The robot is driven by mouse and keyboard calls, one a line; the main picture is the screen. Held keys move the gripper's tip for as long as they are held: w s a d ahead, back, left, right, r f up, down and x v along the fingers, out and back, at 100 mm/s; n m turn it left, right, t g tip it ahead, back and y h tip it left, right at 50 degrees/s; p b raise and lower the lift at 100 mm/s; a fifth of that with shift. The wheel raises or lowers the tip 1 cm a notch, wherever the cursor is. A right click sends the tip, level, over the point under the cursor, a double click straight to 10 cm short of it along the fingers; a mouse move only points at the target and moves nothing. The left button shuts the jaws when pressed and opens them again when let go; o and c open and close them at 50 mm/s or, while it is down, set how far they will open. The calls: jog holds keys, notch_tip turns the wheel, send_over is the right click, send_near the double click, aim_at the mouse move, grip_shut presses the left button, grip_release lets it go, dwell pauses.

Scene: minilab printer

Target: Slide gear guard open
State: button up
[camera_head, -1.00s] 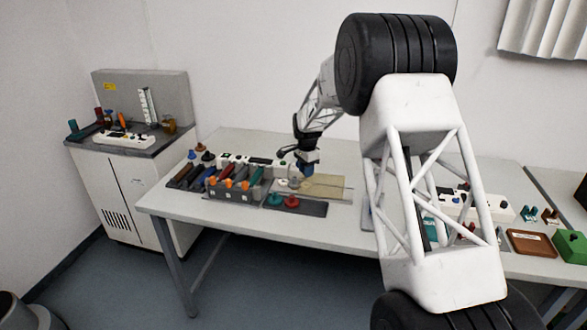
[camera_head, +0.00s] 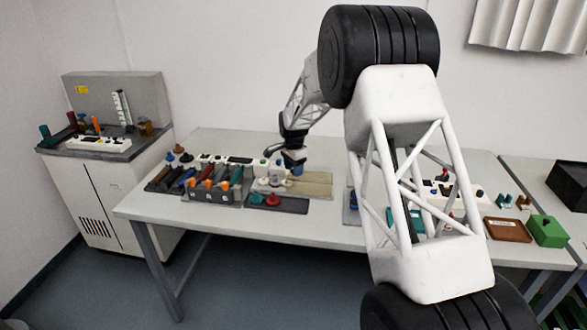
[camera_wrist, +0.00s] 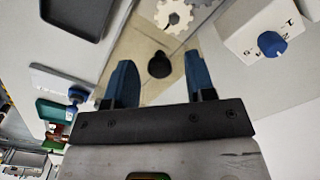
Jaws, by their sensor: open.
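The gear guard (camera_head: 312,186) is a flat tan, see-through-looking plate on the bench; in the wrist view the guard (camera_wrist: 142,50) carries a round black knob (camera_wrist: 158,66). Pale gears (camera_wrist: 174,14) show beyond the guard's edge in the wrist view, and the gears (camera_head: 272,182) lie left of it in the head view. My gripper (camera_head: 293,165) is over the guard's left part, pointing down. In the wrist view my gripper (camera_wrist: 159,60) is open, its two blue fingers on either side of the knob with gaps. Whether the fingertips reach down to knob height I cannot tell.
A white control box with a blue knob (camera_wrist: 272,44) stands close by my gripper. A dark tray (camera_head: 278,203) with green and red knobs lies in front of the guard. A rack of coloured cartridges (camera_head: 212,190) stands left. The bench front is clear.

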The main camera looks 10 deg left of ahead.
jog(key=shift+r, duration=0.15)
jog(key=shift+r, duration=3.75)
jog(key=shift+d+r, duration=0.1)
jog(key=shift+s+d+r, duration=0.15)
jog(key=s+d+r+n, duration=0.1)
jog(key=s+d+r, duration=0.5)
jog(key=s+d, duration=0.25)
jog(key=s+d+r+n+t, duration=0.1)
jog(key=s+d+r+n, duration=0.1)
jog(key=s+d+r, duration=0.65)
jog(key=s+d+r+n, duration=0.1)
jog(key=s+d+r, duration=0.2)
jog(key=s+d, duration=0.5)
jog(key=s+d+f+n, duration=0.1)
jog(key=s+d, duration=0.2)
jog(key=s, duration=0.9)
jog(key=s+d+f+n+t, duration=0.1)
jog(key=s+d+f+n, duration=0.1)
jog(key=s, duration=1)
jog(key=s+d+f+n, duration=0.1)
jog(key=s+d, duration=0.4)
jog(key=s, duration=0.7)
jog(key=shift+f+n+t, duration=0.3)
jog(key=shift+n, duration=0.1)
